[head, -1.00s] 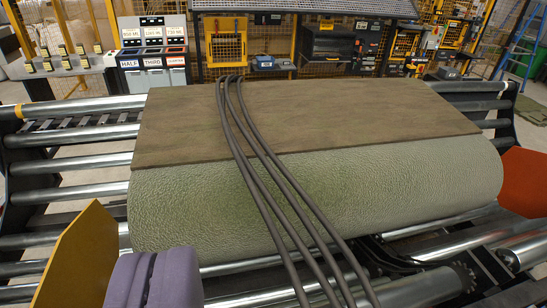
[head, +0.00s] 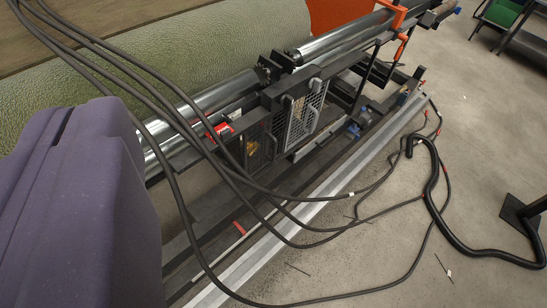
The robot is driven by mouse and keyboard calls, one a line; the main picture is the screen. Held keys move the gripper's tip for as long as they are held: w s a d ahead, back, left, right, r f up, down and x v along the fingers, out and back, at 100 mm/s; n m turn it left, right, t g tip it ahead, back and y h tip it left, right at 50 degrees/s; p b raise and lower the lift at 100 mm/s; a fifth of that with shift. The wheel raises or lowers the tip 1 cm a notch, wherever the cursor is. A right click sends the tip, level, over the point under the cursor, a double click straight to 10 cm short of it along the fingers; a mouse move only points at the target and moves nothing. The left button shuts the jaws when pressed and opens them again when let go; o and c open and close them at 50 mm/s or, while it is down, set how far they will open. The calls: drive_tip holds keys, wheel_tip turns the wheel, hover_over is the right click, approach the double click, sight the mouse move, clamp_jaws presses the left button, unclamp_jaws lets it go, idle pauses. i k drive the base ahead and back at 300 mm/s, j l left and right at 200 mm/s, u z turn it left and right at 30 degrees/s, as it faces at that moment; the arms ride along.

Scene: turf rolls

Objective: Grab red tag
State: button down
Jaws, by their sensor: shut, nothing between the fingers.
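A small red tag-like piece (head: 219,129) sits by the dark machine frame, just under the silver rollers and close to the black cables. A second, thin red strip (head: 239,229) lies lower, on the dark strip beside the pale rail. I cannot tell which of the two is the red tag. My gripper and its fingertips are not in view. A large purple part of my own body fills the left side and hides what lies behind it.
A thick black hose (head: 432,180) lies at right. Wire mesh guards (head: 300,115) and an orange panel (head: 335,14) stand nearby. Grey floor (head: 470,120) is mostly clear at right.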

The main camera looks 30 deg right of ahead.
sight(221, 130)
drive_tip(key=k+z, duration=0.2)
drive_tip(key=i+l+u, duration=0.2)
drive_tip(key=i+l, duration=0.3)
drive_tip(key=i+l+u, duration=0.2)
drive_tip(key=i+l, duration=0.4)
drive_tip(key=i+l+u, duration=0.25)
drive_tip(key=i+l, duration=0.3)
drive_tip(key=l, duration=0.15)
